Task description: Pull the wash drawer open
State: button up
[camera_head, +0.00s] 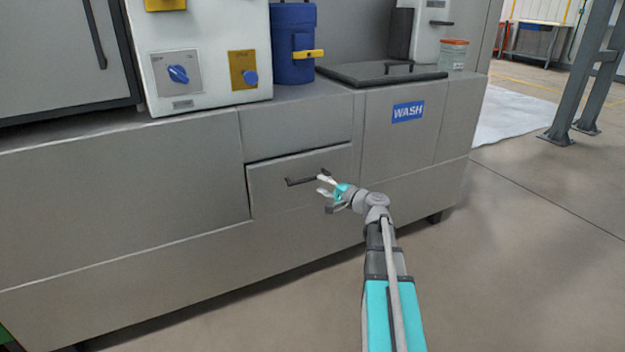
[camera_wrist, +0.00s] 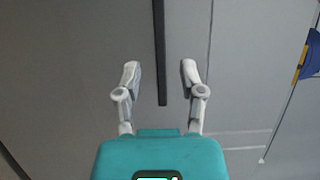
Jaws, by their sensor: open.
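The drawer (camera_head: 272,190) is a grey front panel in the cabinet, left of and below the blue WASH label (camera_head: 408,111). A dark seam runs along its top and left edges, and it looks nearly flush. Its black bar handle (camera_head: 302,181) runs across the front. My gripper (camera_head: 322,185) is open at the right end of the handle. In the wrist view the handle (camera_wrist: 160,50) appears as an upright dark bar, its end between the two fingertips of my gripper (camera_wrist: 160,72), with gaps on both sides. I cannot tell the depth or any touch.
A white control box (camera_head: 205,50), a blue canister (camera_head: 292,45) with a yellow handle and a dark lid (camera_head: 380,74) are on the cabinet top. Open floor (camera_head: 500,280) lies in front. A grey steel post (camera_head: 590,75) stands at right.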

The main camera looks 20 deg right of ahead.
aim_at(312, 180)
jog(key=shift+x, duration=2.8)
grip_shut()
